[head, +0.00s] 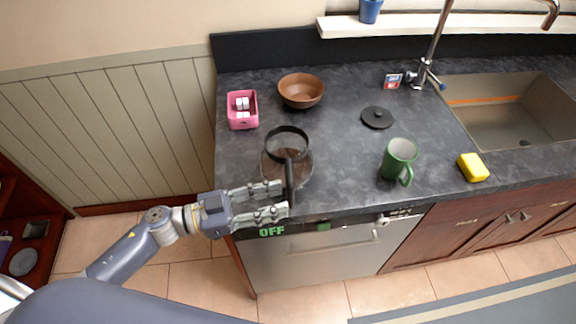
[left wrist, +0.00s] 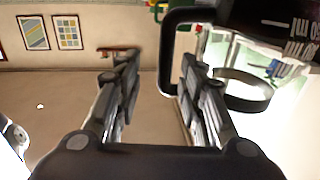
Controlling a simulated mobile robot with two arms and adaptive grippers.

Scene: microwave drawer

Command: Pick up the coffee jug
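The coffee jug (head: 299,169) is clear glass with a black rim and a black handle. It stands upright near the counter's front edge, its handle toward the front. My left gripper (head: 284,199) is open at the handle's lower end, its fingers apart. In the left wrist view, the gripper (left wrist: 158,60) has the black handle loop (left wrist: 166,50) close to its fingertips, with one finger in front of the loop's opening. I cannot tell whether a finger touches the handle. The jug's glass with its measuring marks shows at the upper right. My right gripper is not in view.
A brown bowl (head: 301,92) and a pink box (head: 242,122) stand behind the jug. A black lid (head: 377,117), a green mug (head: 398,158) and a yellow sponge (head: 473,167) are to the right, before the sink (head: 510,124). The counter between jug and mug is clear.

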